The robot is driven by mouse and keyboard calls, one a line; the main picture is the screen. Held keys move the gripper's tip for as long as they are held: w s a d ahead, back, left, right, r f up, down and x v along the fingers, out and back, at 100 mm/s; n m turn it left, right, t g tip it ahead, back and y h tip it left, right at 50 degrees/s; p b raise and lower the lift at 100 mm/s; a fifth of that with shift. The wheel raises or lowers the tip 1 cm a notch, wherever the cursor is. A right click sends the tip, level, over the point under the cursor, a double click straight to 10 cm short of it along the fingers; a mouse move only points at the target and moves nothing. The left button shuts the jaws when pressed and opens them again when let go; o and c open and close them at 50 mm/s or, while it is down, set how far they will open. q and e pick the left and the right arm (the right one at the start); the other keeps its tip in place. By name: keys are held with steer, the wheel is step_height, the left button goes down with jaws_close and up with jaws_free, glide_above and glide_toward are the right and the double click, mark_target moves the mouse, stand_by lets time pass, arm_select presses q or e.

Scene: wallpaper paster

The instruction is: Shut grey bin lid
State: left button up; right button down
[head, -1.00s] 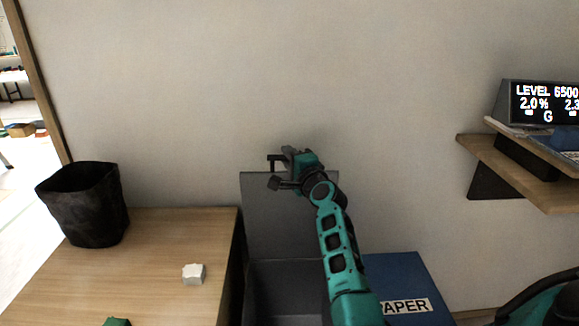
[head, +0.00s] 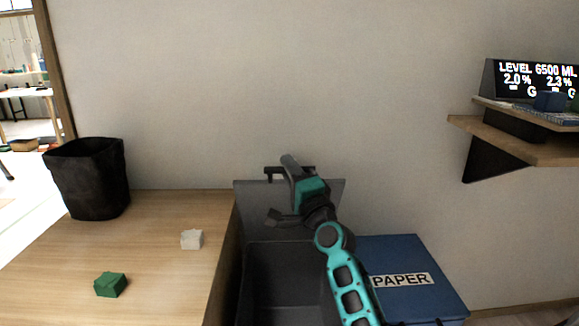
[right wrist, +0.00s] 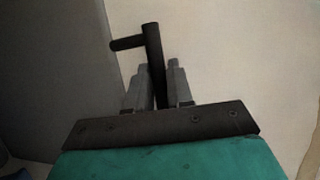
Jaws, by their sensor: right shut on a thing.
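The grey bin (head: 285,285) stands right of the wooden table, its dark inside visible from above. Its grey lid (head: 262,212) stands raised at the back of the bin, near the wall, so the bin is open. My right gripper (head: 291,168) is at the lid's top edge, shut on the black handle (head: 271,173). In the right wrist view the handle (right wrist: 154,50) sits between the two grey fingers of my gripper (right wrist: 157,88), and the lid (right wrist: 60,70) fills the left side. My arm hides the lid's right part and part of the bin. My left gripper is not in view.
A blue box labelled PAPER (head: 425,295) stands right of the bin. The wooden table (head: 150,260) holds a black basket (head: 90,180), a white block (head: 192,239) and a green block (head: 110,284). A shelf (head: 520,145) with a display (head: 535,78) juts from the wall at right.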

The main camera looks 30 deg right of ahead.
steer(key=s+a+f+b, duration=0.4)
steer(key=s+a+f, duration=0.3)
steer(key=s+f, duration=0.35)
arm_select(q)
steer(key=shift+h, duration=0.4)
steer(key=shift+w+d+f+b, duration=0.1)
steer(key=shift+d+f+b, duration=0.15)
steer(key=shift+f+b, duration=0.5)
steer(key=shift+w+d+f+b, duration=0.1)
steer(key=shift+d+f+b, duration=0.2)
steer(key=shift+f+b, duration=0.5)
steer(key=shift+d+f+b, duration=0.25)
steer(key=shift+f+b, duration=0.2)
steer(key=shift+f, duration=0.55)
arm_select(e)
steer(key=s+a+f+n+t+y, duration=0.1)
steer(key=s+f+t, duration=0.1)
steer(key=f, duration=0.8)
steer(key=s+a+f+n+t+y, duration=0.1)
steer(key=s+a+f+n+t, duration=0.1)
steer(key=f, duration=0.9)
steer(key=shift+s+f+n, duration=0.25)
steer(key=shift+s+n, duration=0.05)
steer(key=shift+s, duration=0.6)
steer(key=c, duration=1.1)
jaws_free()
steer(key=shift+f, duration=0.1)
